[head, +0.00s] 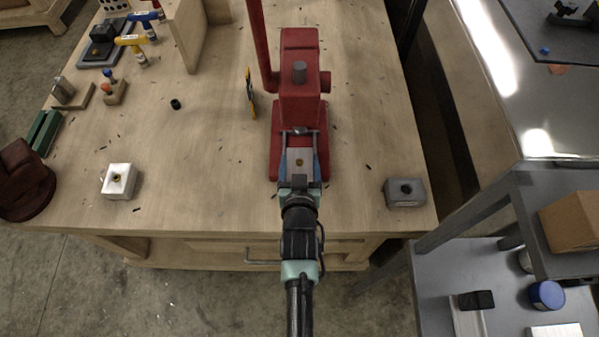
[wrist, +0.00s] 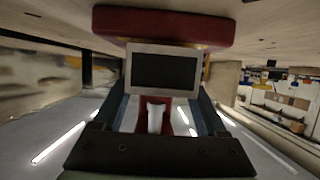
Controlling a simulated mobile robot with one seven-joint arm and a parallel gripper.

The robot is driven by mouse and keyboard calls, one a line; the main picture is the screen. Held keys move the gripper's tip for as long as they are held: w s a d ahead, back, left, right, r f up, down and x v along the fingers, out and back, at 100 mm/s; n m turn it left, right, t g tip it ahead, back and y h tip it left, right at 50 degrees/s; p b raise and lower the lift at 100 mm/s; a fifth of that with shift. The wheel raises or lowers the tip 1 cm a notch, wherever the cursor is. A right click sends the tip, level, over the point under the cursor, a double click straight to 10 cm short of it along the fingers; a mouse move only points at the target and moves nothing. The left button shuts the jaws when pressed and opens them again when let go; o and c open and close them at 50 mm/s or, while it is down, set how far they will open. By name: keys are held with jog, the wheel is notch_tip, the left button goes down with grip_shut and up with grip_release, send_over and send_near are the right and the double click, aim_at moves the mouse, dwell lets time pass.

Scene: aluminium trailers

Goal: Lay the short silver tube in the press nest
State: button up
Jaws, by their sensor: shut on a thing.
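My gripper (head: 301,147) is at the front of the red press (head: 300,98), its fingers pointing into it. It is shut on the short silver tube (head: 299,161), which looks like a square section with a small brass-coloured spot on top. In the wrist view the tube (wrist: 165,47) sits between both fingers, its dark open end facing the camera. The red press part (wrist: 180,25) shows close by the tube there. The press nest is mostly hidden by the tube and fingers. I cannot tell whether the tube touches it.
A white block (head: 118,181) stands on the bench at left and a grey block (head: 405,192) at right. The press's red lever (head: 258,45) rises at its left, near a thin yellow-and-black item (head: 250,93). Hammers (head: 133,44) lie farther back.

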jog(key=shift+w+f+b, duration=0.15)
jog(key=shift+w+b, duration=0.9)
jog(key=shift+w, duration=0.6)
jog(key=shift+w+f+b, duration=0.15)
jog(key=shift+w+b, duration=0.85)
jog(key=shift+w, duration=0.65)
jog(key=o, duration=1.4)
jog(key=shift+o, duration=0.2)
